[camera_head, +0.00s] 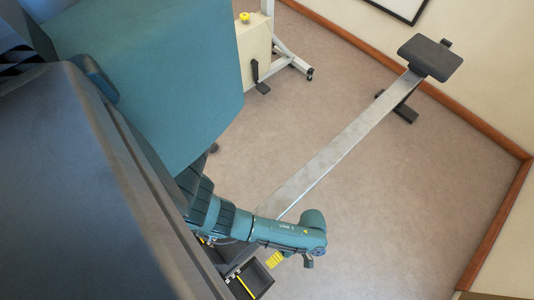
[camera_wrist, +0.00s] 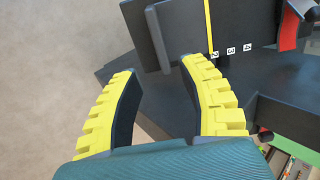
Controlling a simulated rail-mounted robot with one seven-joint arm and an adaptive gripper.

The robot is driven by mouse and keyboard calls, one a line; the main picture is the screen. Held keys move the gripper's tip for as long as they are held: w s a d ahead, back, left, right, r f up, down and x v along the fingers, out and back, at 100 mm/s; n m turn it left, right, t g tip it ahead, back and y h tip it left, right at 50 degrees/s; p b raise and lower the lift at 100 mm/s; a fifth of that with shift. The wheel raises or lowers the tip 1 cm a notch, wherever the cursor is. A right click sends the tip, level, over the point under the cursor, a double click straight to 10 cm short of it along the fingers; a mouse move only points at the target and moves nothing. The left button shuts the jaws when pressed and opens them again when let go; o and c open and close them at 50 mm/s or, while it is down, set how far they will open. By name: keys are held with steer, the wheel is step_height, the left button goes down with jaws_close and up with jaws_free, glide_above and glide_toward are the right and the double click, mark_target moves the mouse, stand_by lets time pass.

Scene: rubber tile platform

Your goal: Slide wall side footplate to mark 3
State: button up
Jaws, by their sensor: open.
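In the wrist view my gripper (camera_wrist: 157,72) is open, its two yellow ribbed fingers spread with nothing between them. Just beyond the fingertips stands a dark footplate (camera_wrist: 185,25) with a thin upright tab (camera_wrist: 158,38) at its left end. A yellow line (camera_wrist: 208,22) runs down to the white label 2 (camera_wrist: 214,55). Labels 3 (camera_wrist: 231,50) and 4 (camera_wrist: 247,47) follow to the right on the dark base. I cannot tell whether the fingers touch the tab. In the head view my gripper (camera_head: 275,259) is low beside the dark footplate end (camera_head: 250,280), mostly hidden by my arm.
A red strap (camera_wrist: 290,28) hangs right of the labels. A cream machine (camera_head: 254,50) stands at the back. The floor (camera_head: 400,190) right of the rail is clear.

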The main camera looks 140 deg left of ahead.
mark_target(264, 270)
steer(key=b+x, duration=0.4)
steer(key=x, duration=0.6)
steer(key=shift+w+f, duration=0.15)
steer(key=shift+f, duration=0.05)
steer(key=shift+c, duration=0.4)
jaws_close()
steer(key=shift+r, duration=0.1)
